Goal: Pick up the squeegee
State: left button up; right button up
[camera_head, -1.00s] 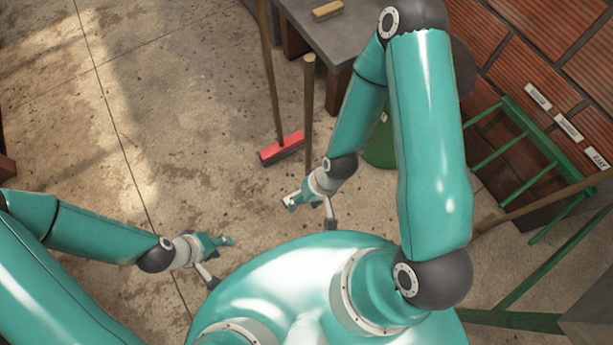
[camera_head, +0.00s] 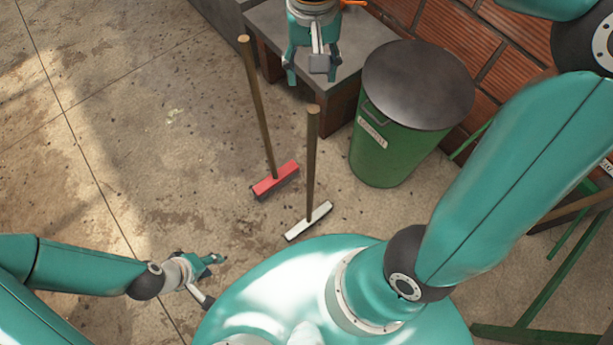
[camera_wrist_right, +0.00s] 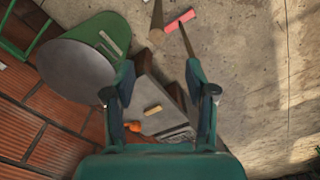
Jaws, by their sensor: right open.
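The squeegee, with a white head (camera_head: 309,221) and an upright wooden handle (camera_head: 312,150), stands on the concrete floor in the head view. A second tool, a red-headed broom (camera_head: 275,180), stands just left of it. My right gripper (camera_head: 312,68) is open and empty, above the grey table and higher in the picture than the squeegee's handle top. In the right wrist view its spread fingers (camera_wrist_right: 160,85) have nothing between them; a wooden handle (camera_wrist_right: 157,18) shows beyond, its head out of view. My left gripper (camera_head: 212,279) is open and empty, low at the left.
A green bin (camera_head: 382,145) with a dark lid stands right of the squeegee. The grey table (camera_head: 275,22) is behind. In the wrist view a wooden-backed brush (camera_wrist_right: 152,110) and an orange object (camera_wrist_right: 133,126) lie on the table. The floor at left is clear.

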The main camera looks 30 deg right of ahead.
aim_at(317, 107)
jog(key=f, duration=0.6)
jog(key=s+f, duration=0.1)
jog(key=f, duration=0.3)
jog(key=shift+d+f+b, duration=0.1)
jog(key=shift+d+b, duration=0.2)
jog(key=shift+b, duration=0.05)
jog(key=shift+w+a+f, duration=0.1)
jog(key=shift+w+f, duration=0.05)
jog(key=shift+f, duration=1.3)
jog(key=shift+w+a+f, duration=0.1)
jog(key=shift+f, duration=1.35)
grip_shut()
jog(key=shift+r, duration=0.1)
